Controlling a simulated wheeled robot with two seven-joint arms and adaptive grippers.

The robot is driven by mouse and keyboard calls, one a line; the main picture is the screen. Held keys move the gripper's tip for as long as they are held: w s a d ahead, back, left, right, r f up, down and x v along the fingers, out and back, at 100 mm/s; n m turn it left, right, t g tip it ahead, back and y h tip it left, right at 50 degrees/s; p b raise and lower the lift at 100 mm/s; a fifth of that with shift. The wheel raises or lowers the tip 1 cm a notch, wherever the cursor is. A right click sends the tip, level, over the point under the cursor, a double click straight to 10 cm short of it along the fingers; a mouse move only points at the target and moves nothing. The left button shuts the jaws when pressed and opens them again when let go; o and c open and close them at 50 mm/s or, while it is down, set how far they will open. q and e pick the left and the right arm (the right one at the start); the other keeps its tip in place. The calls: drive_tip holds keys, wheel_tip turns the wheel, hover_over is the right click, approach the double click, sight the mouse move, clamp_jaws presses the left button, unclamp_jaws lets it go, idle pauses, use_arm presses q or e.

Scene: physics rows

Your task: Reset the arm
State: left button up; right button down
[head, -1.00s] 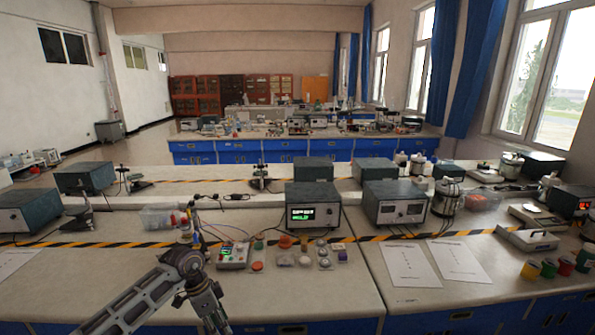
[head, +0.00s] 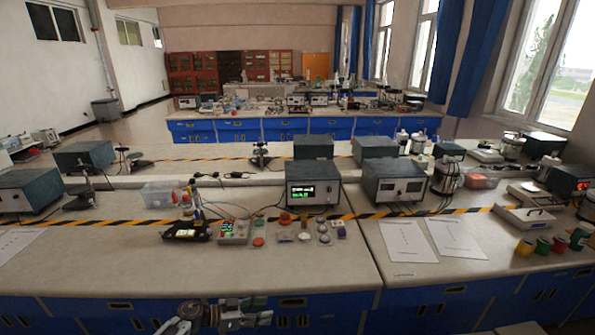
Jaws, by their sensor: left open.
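My left gripper (head: 256,318) shows at the bottom of the head view, in front of the bench's blue front. It is open, small and partly cut off in the picture, with nothing seen between its fingers. It is apart from the things on the bench. My right gripper is not in view.
The near bench (head: 120,265) has a bare front strip. On it stand a black device (head: 186,231), a grey meter box (head: 235,231), small colored pieces (head: 284,219), a lit instrument (head: 313,194) and paper sheets (head: 408,241). Colored jars (head: 543,245) stand at the right.

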use_arm(q)
drive_tip(key=s+a+f+n+t+y, duration=0.25)
drive_tip(key=s+a+f, duration=0.25)
drive_tip(key=f, duration=0.5)
drive_tip(key=s+a+f+n+t+y, duration=0.1)
drive_tip(key=s+a+f+n+y, duration=0.35)
drive_tip(key=f, duration=0.55)
drive_tip(key=s+a+f+n+t+y, duration=0.15)
drive_tip(key=s+a+f+y, duration=0.35)
drive_tip(key=f, duration=0.6)
drive_tip(key=s+f+g, duration=0.3)
drive_tip(key=s+f, duration=0.1)
drive_tip(key=s, duration=0.8)
drive_tip(key=s+f+n+g+y, duration=0.1)
drive_tip(key=s+f+g, duration=0.2)
drive_tip(key=s, duration=0.9)
drive_tip(key=s+f+g, duration=0.3)
drive_tip(key=s+f, duration=0.4)
drive_tip(key=s, duration=0.6)
drive_tip(key=shift+f+y, duration=0.2)
drive_tip(key=shift+y, duration=0.1)
drive_tip(key=shift+n, duration=0.25)
